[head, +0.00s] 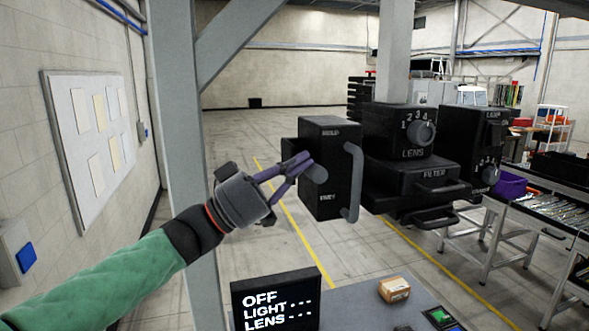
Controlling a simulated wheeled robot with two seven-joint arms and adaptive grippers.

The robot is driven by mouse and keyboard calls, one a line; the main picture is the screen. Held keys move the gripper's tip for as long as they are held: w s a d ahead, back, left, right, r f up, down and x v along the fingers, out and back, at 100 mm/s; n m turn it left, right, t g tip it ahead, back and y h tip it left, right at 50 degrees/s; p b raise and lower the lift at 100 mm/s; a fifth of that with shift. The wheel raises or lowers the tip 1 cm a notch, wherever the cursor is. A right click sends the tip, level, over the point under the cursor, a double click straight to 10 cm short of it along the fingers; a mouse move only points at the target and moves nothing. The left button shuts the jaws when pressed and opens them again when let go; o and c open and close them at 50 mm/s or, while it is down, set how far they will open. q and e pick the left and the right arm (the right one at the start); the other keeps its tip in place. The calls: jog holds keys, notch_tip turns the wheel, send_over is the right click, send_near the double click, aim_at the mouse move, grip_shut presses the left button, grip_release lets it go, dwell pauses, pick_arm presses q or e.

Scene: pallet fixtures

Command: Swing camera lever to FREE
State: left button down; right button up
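The camera lever (316,175) shows as a short grey rounded end on the face of a black box (328,205). The box is marked HOLD near its top, and a lower word is hard to read. The lever end lies about midway between the two markings. My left gripper (300,168) reaches in from the left, with its purple fingers at the lever, one above and one below. Whether they press on it I cannot tell. The fingers hide the rest of the lever. My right gripper is not in view.
A grey bar handle (352,182) stands close right of the lever. Further right are a LENS dial (420,131), a FILTER block (425,178) and another dial box (474,140). Below, a screen (275,305) reads OFF, LIGHT, LENS, and a small carton (394,289) sits on the desk.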

pick_arm(q)
notch_tip(320, 180, down, 3)
jog(key=m+g+b, duration=0.1)
jog(key=m+g, duration=0.1)
jog(key=m, duration=0.1)
jog(key=m+g+b, duration=0.1)
jog(key=m+g, duration=0.1)
jog(key=m, duration=0.1)
jog(key=shift+r+g, duration=0.15)
jog(key=shift+g, duration=0.15)
notch_tip(320, 180, down, 2)
jog(key=m+g+b, duration=0.1)
jog(key=m+g, duration=0.1)
jog(key=m, duration=0.2)
jog(key=shift+w, duration=0.1)
jog(key=shift+w+f, duration=0.1)
jog(key=shift+f, duration=0.1)
